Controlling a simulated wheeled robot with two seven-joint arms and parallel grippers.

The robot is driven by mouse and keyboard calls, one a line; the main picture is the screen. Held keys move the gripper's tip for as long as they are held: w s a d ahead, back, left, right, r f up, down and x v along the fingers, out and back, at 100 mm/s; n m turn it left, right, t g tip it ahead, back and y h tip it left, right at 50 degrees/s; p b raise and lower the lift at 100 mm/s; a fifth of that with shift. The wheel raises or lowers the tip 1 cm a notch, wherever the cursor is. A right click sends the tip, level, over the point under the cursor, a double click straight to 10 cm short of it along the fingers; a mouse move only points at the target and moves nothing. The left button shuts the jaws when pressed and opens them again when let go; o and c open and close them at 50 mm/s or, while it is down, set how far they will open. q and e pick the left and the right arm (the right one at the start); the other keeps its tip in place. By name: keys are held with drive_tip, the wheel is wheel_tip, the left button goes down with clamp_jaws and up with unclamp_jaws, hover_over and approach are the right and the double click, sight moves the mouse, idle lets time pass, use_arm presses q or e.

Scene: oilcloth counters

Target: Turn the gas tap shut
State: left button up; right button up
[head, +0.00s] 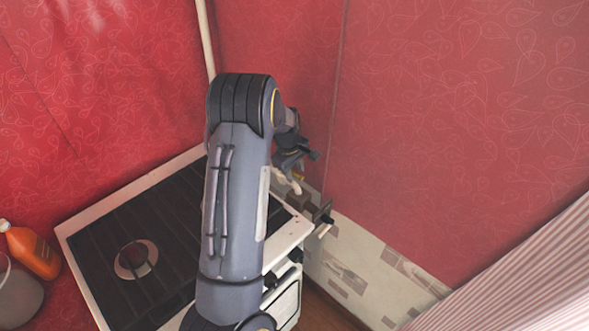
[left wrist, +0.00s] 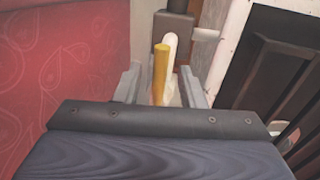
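The gas tap's yellow lever (left wrist: 160,75) stands between the two grey fingers of my left gripper (left wrist: 159,85) in the left wrist view. Gaps show on both sides of it, so the gripper looks open around the lever. A pale pipe or hose (left wrist: 171,50) runs just behind the lever. In the head view my left gripper (head: 292,160) is at the wall corner behind the stove. Only a small bit of yellow (head: 299,175) shows below it, above a pale curved hose (head: 288,183). My arm hides much of this area. My right gripper is not in view.
The stove (head: 130,235) with its dark top stands under my left arm. A dark fitting with a pale handle (head: 324,219) sits by its right back corner. An orange bottle (head: 33,252) and a grey pot (head: 18,297) are at the left. Red walls close the corner.

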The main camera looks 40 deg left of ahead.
use_arm(q)
drive_tip(key=shift+c, duration=0.3)
clamp_jaws()
